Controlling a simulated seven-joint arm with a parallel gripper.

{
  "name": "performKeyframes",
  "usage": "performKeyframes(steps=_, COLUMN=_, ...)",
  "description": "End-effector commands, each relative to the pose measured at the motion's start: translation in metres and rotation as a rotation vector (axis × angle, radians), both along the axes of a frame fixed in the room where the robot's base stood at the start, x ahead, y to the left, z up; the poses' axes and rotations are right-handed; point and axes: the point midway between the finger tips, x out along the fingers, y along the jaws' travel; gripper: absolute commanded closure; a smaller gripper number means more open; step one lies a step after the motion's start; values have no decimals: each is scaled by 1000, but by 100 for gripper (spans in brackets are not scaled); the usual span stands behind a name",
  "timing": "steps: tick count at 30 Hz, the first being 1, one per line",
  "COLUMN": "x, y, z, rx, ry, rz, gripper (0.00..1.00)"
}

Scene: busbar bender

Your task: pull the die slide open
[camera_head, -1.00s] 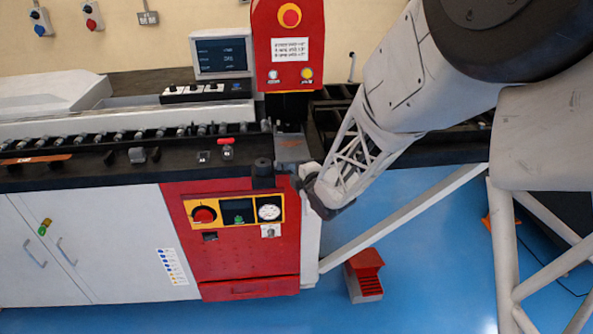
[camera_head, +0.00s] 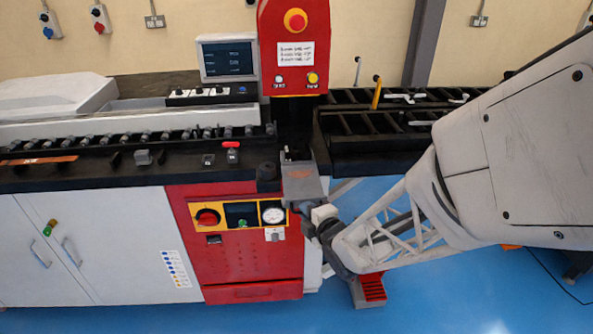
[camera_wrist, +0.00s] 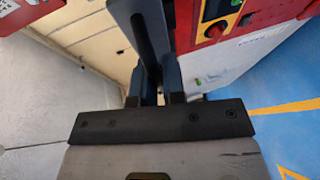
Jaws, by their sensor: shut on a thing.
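The die slide (camera_head: 302,184) is a grey block below the red press head. It sticks out past the front edge of the black machine bed, with a dark gap behind it. My gripper (camera_head: 308,212) is at its front right corner in the head view, reaching in from the lower right. In the wrist view my gripper (camera_wrist: 155,78) is shut on a dark upright bar (camera_wrist: 146,30), which appears to be the slide's handle. The fingers cover part of the bar, and its join to the slide cannot be made out.
A black round knob (camera_head: 267,178) stands close left of the slide. A red control panel (camera_head: 240,265) with a gauge lies below. A red foot pedal (camera_head: 370,288) is on the blue floor under my arm. The floor in front is clear.

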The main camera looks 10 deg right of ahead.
Motion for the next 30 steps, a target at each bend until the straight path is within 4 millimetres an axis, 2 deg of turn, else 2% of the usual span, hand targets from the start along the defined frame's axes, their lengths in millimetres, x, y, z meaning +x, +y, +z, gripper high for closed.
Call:
performKeyframes(steps=6, x=-35, y=0, z=0, rx=0, ry=-1, rz=-1, gripper=100)
performKeyframes(steps=12, x=-56, y=0, z=0, rx=1, ry=0, rz=-1, gripper=100)
performKeyframes(steps=18, x=-65, y=0, z=0, rx=1, ry=0, rz=-1, gripper=100)
performKeyframes(steps=29, x=-67, y=0, z=0, rx=1, ry=0, rz=-1, gripper=100)
performKeyframes(steps=30, x=-67, y=0, z=0, rx=1, ry=0, rz=-1, gripper=88)
